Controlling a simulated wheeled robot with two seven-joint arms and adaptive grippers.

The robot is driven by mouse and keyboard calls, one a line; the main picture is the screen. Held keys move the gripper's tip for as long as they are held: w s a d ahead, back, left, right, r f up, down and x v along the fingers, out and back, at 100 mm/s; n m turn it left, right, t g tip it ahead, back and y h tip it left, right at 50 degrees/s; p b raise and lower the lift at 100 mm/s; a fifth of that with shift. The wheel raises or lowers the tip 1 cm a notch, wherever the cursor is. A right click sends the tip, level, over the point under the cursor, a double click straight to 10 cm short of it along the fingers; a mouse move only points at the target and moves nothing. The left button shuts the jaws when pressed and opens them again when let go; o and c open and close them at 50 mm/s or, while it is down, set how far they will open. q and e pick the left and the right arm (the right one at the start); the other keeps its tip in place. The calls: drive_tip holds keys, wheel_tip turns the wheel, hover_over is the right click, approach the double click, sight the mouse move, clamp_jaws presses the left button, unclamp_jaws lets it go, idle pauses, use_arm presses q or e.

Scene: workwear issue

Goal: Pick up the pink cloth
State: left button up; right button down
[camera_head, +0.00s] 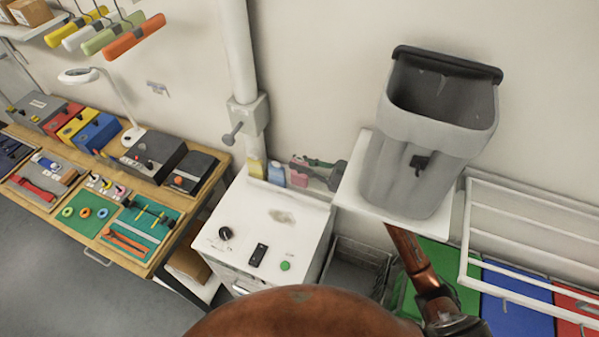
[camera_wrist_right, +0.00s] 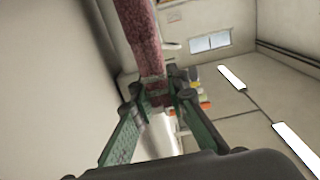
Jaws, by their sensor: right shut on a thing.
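The pink cloth (camera_head: 298,175) shows small behind the white cabinet's top, at the end of a row of coloured items. My right gripper (camera_head: 312,163) reaches it from the right, with its dark body and green fingers beside the cloth. In the right wrist view the green fingers (camera_wrist_right: 163,88) close together on the reddish-pink cloth (camera_wrist_right: 140,35), which stretches away beyond the fingertips. Part of my right arm is hidden behind the white platform and bin. My left gripper is not in view.
The white cabinet (camera_head: 250,225) is in front. A grey bin (camera_head: 425,165) on a white platform (camera_head: 349,190) stands right. A tool-covered workbench (camera_head: 165,245) is left.

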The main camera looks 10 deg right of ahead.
drive_tip(key=s+a, duration=1)
drive_tip(key=s, duration=0.5)
idle(0.4)
